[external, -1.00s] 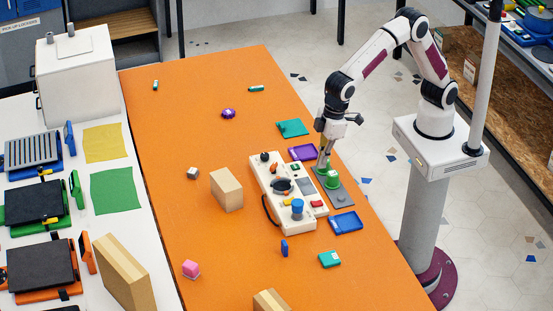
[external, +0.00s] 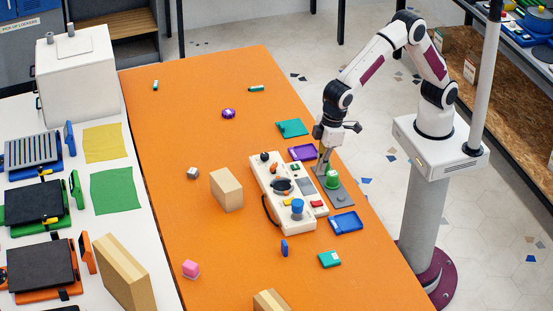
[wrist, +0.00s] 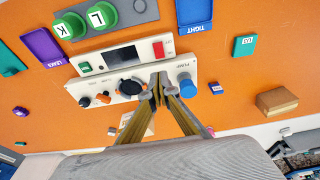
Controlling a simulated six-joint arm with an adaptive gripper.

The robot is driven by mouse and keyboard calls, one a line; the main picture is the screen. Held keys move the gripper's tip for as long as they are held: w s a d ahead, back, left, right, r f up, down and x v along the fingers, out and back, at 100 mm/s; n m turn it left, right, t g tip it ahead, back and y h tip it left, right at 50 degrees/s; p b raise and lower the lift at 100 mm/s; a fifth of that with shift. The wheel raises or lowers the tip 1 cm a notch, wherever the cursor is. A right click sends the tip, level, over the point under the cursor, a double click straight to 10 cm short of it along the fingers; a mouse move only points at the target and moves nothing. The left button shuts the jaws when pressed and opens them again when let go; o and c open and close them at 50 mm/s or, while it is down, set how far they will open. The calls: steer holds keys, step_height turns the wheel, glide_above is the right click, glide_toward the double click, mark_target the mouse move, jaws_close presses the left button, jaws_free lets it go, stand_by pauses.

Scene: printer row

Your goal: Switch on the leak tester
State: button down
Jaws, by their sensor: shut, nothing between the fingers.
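The leak tester (external: 272,192) is a long white box lying on the orange table, with knobs, a dial and a screen on top. In the wrist view its panel (wrist: 100,88) shows a dark screen (wrist: 122,54), a red switch (wrist: 158,49), a green button (wrist: 86,67), a black dial (wrist: 130,87) and a blue knob (wrist: 187,86). My gripper (external: 320,172) is shut and empty beside the tester's right edge. In the wrist view its fingertips (wrist: 158,92) overlap the panel between dial and blue knob and cover part of it. I cannot tell whether they touch it.
Green cylinders marked K (wrist: 69,26) and L (wrist: 101,16) stand on a grey plate (external: 344,200) right of the tester. Purple (external: 302,153), blue (external: 346,222) and teal (external: 292,128) trays lie nearby. A wooden block (external: 226,190) stands left. The table's far end is mostly clear.

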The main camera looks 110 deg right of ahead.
mark_target(315, 202)
steer(key=f, duration=0.3)
steer(key=w+f, duration=0.1)
steer(key=f, duration=0.3)
steer(key=w+f, duration=0.1)
steer(key=f, duration=0.2)
steer(key=shift+f, duration=0.55)
steer(key=shift+w+f, duration=0.25)
steer(key=shift+f, duration=0.2)
steer(key=shift+r, duration=0.1)
steer(key=shift+s, duration=0.15)
steer(key=shift+s+r, duration=0.2)
steer(key=shift+s, duration=0.45)
